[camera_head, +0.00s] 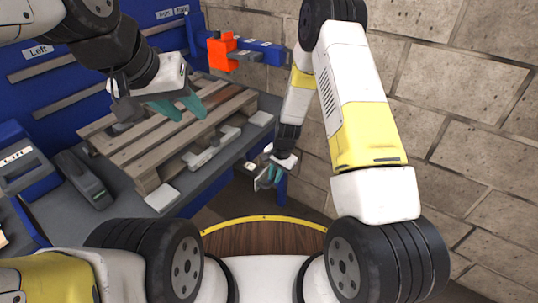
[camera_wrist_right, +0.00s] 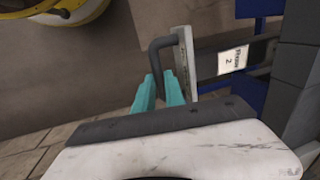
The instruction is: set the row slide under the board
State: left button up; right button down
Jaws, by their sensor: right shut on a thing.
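My right gripper (camera_wrist_right: 160,90) is shut on a dark bent handle (camera_wrist_right: 163,46) fixed to a pale upright plate (camera_wrist_right: 187,60). A rail with a white label (camera_wrist_right: 233,61) runs right from the plate; this looks like the row slide, but the label is too blurred to read surely. In the head view the right gripper (camera_head: 268,180) is low, beyond the table's right edge. My left gripper (camera_head: 180,106) is open and empty above the wooden pallet (camera_head: 140,150). The pallet has several pale boards and a darker brown board (camera_head: 222,103) at the back.
The pallet rests on a grey table (camera_head: 232,152) with pale blocks at its edge. An orange block (camera_head: 221,50) sits on a blue arm behind. A dark grey device (camera_head: 85,180) lies left. A brick wall (camera_head: 470,120) bounds the right side.

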jog(key=shift+w, duration=0.1)
jog(key=c, duration=1.4)
grip_release()
notch_tip(320, 180, up, 8)
jog(key=d, duration=0.1)
jog(key=shift+s+f, duration=0.15)
jog(key=shift+s, duration=0.3)
